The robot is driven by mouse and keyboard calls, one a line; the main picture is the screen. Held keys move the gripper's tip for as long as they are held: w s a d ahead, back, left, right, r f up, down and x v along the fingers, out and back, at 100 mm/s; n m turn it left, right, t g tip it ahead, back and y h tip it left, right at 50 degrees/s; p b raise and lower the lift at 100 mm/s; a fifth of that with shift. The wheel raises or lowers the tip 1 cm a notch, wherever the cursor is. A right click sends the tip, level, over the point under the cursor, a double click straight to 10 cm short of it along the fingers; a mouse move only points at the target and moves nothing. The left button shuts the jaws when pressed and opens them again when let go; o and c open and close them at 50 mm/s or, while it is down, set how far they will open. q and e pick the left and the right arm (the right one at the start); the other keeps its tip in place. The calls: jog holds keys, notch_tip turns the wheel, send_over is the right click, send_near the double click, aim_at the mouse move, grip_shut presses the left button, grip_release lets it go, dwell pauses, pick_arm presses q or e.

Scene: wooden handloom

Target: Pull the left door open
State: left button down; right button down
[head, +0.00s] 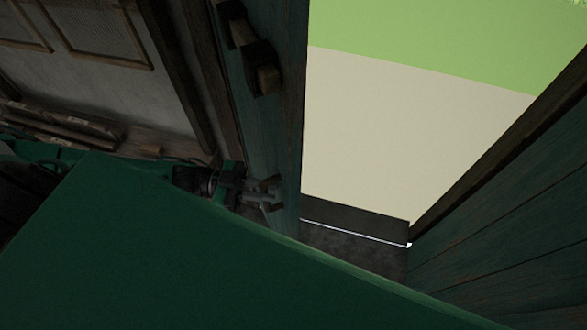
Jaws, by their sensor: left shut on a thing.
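The left door (285,120) is a teal wooden panel seen steeply from the side, standing open. Dark wooden fittings (262,72) stick out from its face higher up in the picture. My left gripper (268,196) comes in from the left and lies against the door's face, low in the view. It is shut on the door's handle, which is small, dark and mostly hidden by the fingers. My right gripper is not in view.
A bright doorway with pale ground (400,130) and green (440,40) beyond opens to the right of the door. Another teal plank panel (510,235) stands at the right. A dark sill (355,215) crosses the opening. A panelled wall (95,60) is at the left.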

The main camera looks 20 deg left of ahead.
pick_arm(q)
jog(key=s+a+m+g+b, duration=0.2)
jog(key=s+a+g, duration=0.2)
jog(key=a, duration=0.9)
jog(key=s+a+m+g+b, duration=0.2)
jog(key=s+a, duration=0.4)
jog(key=a, duration=0.8)
jog(key=shift+s+m+g, duration=0.3)
jog(key=shift+m+g, duration=0.5)
jog(key=shift+g, duration=0.5)
jog(key=shift+a, duration=0.1)
jog(key=c, duration=1.7)
grip_release()
jog(key=shift+b+v, duration=2.85)
jog(key=shift+v, duration=3.2)
